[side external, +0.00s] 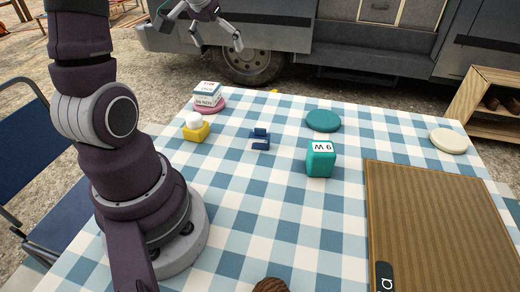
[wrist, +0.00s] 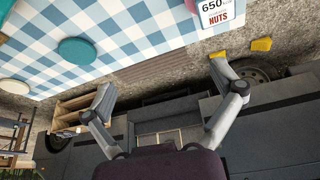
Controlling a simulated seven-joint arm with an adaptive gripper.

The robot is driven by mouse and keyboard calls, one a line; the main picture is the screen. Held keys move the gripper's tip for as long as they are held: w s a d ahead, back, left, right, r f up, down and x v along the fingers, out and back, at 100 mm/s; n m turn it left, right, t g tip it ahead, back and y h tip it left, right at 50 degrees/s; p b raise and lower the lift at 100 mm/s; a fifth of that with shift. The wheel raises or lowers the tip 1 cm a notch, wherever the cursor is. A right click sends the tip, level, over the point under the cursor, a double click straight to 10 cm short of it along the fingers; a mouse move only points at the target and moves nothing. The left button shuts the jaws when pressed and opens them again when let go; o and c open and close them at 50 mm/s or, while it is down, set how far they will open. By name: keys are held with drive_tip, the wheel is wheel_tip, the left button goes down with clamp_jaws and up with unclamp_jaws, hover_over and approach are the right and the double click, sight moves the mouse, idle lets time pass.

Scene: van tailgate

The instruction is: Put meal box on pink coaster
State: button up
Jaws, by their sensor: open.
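The meal box (side external: 207,92), a small white box with blue and red print, stands on the pink coaster (side external: 218,107) at the table's far left corner.
A yellow item with a white top (side external: 196,129), a small blue object (side external: 260,139) and a teal cube (side external: 320,160) stand on the checked cloth. A teal coaster (side external: 323,120), cream coaster (side external: 448,141) and brown ribbed mat (side external: 440,220) lie farther right. Cloth between them is clear.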

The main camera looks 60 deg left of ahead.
drive_tip(key=s+d+r+m+h, duration=0.1)
drive_tip(key=s+d+m, duration=0.2)
drive_tip(key=d, duration=0.8)
drive_tip(key=s+d+r+m+t+h, duration=0.1)
drive_tip(key=s+d+m, duration=0.2)
drive_tip(key=d, duration=0.8)
drive_tip(key=shift+s+m+t+h, duration=0.3)
drive_tip(key=shift+m, duration=0.2)
